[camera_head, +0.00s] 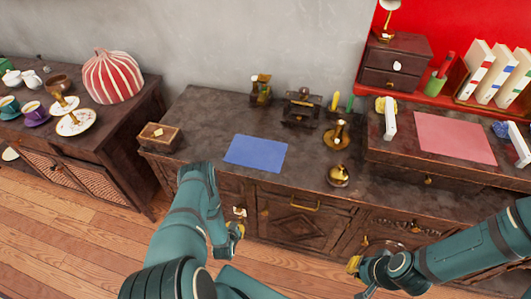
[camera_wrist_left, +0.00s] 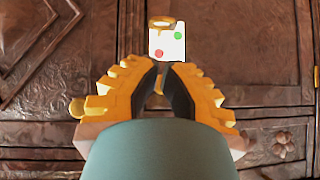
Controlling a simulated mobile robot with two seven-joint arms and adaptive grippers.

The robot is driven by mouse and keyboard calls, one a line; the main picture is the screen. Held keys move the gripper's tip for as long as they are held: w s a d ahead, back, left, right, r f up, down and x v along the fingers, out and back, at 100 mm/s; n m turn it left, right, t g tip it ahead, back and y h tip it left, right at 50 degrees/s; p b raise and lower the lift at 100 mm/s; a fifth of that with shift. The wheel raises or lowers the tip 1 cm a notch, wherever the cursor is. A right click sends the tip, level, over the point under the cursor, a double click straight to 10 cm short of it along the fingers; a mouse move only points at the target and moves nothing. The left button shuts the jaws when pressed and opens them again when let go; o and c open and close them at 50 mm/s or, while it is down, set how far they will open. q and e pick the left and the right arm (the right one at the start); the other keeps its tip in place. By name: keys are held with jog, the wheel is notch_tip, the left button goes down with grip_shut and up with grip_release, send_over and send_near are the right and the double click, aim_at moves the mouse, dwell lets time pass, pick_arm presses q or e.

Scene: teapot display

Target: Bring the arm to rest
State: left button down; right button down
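My left gripper (camera_head: 236,238) hangs low in front of the dark cabinet, below the counter edge and clear of its front. My right gripper (camera_head: 354,267) is at the lower right, in front of the cabinet. It is small in the picture and its fingers cannot be made out well.
A cabinet (camera_head: 206,119) carries a blue mat (camera_head: 256,153), a wooden box (camera_head: 160,137) and brass items. A white card with coloured dots (camera_wrist_left: 167,40) shows ahead of my left gripper. A side cabinet with a striped dome (camera_head: 112,78) stands left. Wooden floor (camera_head: 75,235) is clear.

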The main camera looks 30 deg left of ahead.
pick_arm(q)
jog(key=shift+w, duration=0.1)
jog(key=w+d+r+g+h, duration=0.2)
jog(key=d+r, duration=0.5)
jog(key=r, duration=0.2)
jog(key=w+d+r+g+h, duration=0.1)
jog(key=w+d+r+h, duration=0.1)
jog(key=d+r, duration=0.5)
jog(key=s+d+r+g+h, duration=0.1)
jog(key=s+d+r+g, duration=0.1)
jog(key=s+d+r, duration=0.3)
jog(key=s+d+r+g+h, duration=0.2)
jog(key=s+d+r, duration=0.3)
jog(key=r, duration=0.6)
jog(key=shift+d+r+m, duration=0.25)
jog(key=shift+d+m, duration=0.05)
jog(key=shift+d, duration=0.45)
jog(key=shift+a, duration=0.1)
